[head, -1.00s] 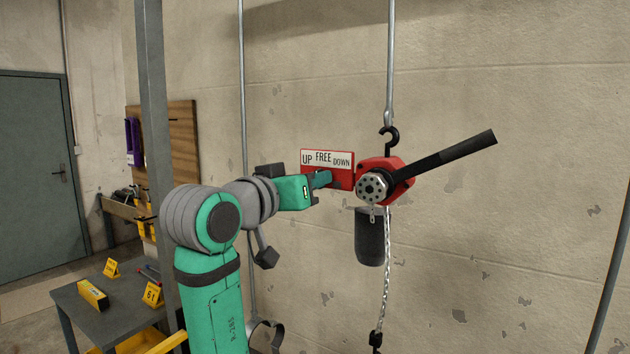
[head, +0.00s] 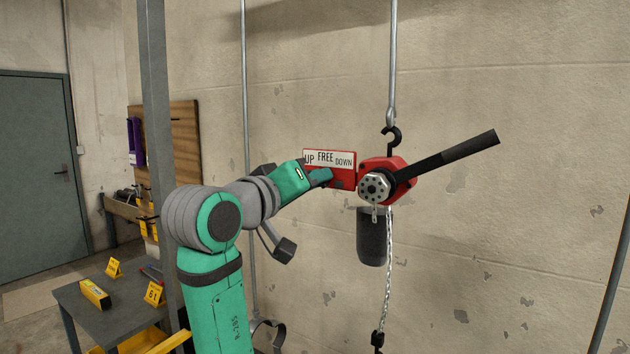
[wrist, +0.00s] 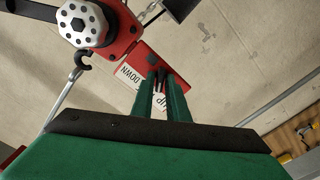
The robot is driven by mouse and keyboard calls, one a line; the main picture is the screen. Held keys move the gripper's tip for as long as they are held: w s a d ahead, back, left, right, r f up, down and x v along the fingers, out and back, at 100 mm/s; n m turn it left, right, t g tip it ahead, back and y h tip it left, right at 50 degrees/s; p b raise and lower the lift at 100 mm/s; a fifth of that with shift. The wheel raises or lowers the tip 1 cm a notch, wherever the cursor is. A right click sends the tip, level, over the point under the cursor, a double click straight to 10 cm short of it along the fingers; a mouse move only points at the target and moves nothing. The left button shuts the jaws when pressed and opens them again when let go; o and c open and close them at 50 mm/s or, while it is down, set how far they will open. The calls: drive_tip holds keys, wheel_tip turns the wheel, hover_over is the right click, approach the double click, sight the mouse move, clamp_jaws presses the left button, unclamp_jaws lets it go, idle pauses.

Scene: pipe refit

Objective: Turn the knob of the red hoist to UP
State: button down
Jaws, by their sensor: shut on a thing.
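The red hoist (head: 399,165) hangs from a black hook on a rod, with a long black lever pointing up and right. Its red plate carries a white label (head: 344,158) reading UP, FREE, DOWN. My gripper (head: 326,176) is in front of the plate, below the label, and covers part of the UP word. In the wrist view, my green fingers (wrist: 162,82) are closed around a small dark knob (wrist: 157,76). In the head view my fingers hide the knob. I cannot tell which word it points to.
A chain (head: 388,290) and a dark cylinder (head: 371,237) hang below the hoist. A thin vertical pipe (head: 246,90) stands behind my arm, and a grey post (head: 156,100) stands left of it. A small table (head: 77,306) holds yellow items at lower left.

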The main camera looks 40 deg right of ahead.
drive_tip(key=shift+a+r, duration=0.1)
drive_tip(key=shift+r, duration=0.15)
drive_tip(key=c, duration=1.9)
unclamp_jaws()
drive_tip(key=shift+o, duration=0.2)
drive_tip(key=shift+w+f, duration=0.1)
drive_tip(key=v, duration=1.1)
drive_tip(key=shift+f, duration=0.1)
